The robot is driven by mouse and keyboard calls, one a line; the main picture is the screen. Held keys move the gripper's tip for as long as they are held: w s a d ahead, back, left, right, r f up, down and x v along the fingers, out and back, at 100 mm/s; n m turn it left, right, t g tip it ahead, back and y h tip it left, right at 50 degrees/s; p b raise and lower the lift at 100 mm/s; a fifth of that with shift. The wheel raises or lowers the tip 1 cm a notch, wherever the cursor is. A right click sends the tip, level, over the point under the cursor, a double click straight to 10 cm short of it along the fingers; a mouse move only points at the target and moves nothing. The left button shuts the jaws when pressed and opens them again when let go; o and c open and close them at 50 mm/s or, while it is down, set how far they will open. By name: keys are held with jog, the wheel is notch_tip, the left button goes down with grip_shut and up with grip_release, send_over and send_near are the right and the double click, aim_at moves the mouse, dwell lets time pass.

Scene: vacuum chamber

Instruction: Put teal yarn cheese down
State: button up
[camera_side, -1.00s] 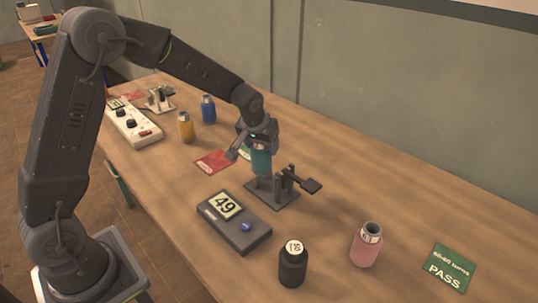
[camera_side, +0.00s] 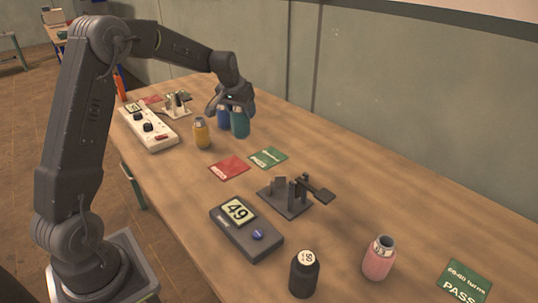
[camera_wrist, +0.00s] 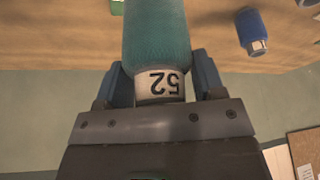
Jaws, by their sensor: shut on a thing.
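My gripper (camera_side: 236,106) is shut on the teal yarn cheese (camera_side: 240,124) and holds it above the table, at the far part of the bench. The green card (camera_side: 267,157) and the red card (camera_side: 229,168) lie flat on the table in front of the held cheese.
A yellow cheese (camera_side: 202,134) stands to the left. A stand with posts and an arm (camera_side: 290,195), a dark box reading 49 (camera_side: 245,230), a black cheese (camera_side: 304,275), a pink cheese (camera_side: 378,260) and a green PASS card (camera_side: 464,283) are nearer. A white box with knobs (camera_side: 148,128) stands far left.

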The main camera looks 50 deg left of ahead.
jog(key=w+a, duration=0.2)
jog(key=a, duration=0.4)
jog(key=shift+w+d+f, duration=1.25)
jog(key=shift+w+f, duration=0.25)
jog(key=shift+f, duration=0.4)
jog(key=shift+w+d+f, duration=1.3)
jog(key=shift+w+f, duration=0.2)
jog(key=shift+f, duration=0.45)
jog(key=shift+w+d+f, duration=1.25)
jog(key=shift+w+f, duration=0.25)
jog(key=shift+f, duration=0.4)
jog(key=shift+f, duration=0.15)
jog(key=o, duration=1)
jog(key=shift+o, duration=0.2)
